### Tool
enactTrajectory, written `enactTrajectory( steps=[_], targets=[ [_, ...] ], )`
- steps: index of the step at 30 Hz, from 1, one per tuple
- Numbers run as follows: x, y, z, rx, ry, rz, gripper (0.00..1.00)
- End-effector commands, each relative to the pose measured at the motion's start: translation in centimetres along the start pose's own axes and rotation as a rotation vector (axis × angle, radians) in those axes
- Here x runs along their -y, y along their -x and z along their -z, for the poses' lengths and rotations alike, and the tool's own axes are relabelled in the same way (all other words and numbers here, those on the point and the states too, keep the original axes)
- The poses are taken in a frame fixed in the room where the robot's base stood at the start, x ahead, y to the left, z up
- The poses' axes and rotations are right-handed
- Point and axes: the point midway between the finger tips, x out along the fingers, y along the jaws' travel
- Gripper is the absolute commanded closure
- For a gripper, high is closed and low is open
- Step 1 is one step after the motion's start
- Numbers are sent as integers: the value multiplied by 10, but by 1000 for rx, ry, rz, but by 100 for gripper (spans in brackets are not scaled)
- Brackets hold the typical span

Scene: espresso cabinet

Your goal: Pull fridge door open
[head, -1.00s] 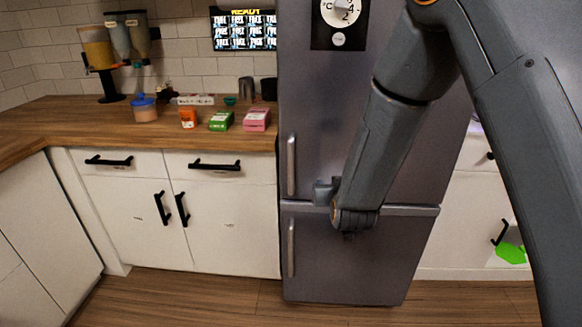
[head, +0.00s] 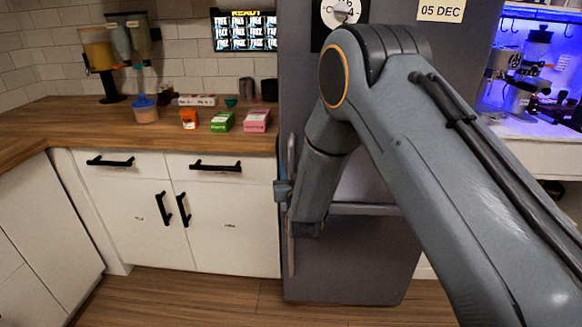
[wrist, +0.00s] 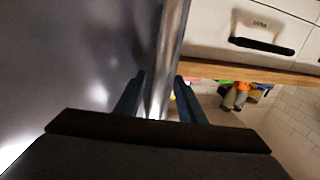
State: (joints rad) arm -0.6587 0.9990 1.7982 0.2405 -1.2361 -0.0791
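The tall grey fridge (head: 375,255) stands in the middle of the head view, with its doors shut. The upper door's vertical metal handle (head: 291,150) is on the door's left side. My gripper (head: 283,190) is at the lower part of this handle. In the wrist view the handle (wrist: 166,60) runs between the two fingers of my gripper (wrist: 160,85), which are apart with some gap beside the bar. My arm covers much of the upper door and the seam.
A wooden counter (head: 60,125) with small boxes and dispensers is left of the fridge, above white cabinets (head: 225,235) with black handles. A blue-lit coffee area (head: 530,75) is at right. Wooden floor is clear in front.

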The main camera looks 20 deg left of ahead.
Motion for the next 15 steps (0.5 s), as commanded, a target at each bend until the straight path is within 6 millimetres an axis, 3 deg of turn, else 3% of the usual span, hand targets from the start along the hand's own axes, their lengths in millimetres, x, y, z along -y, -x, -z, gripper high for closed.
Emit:
enactTrajectory(
  steps=[10, 11, 15],
  targets=[
    [0, -6, 0, 1, 0, 0, 64],
    [0, -6, 0, 1, 0, 0, 66],
    [0, -6, 0, 1, 0, 0, 90]
  ],
)
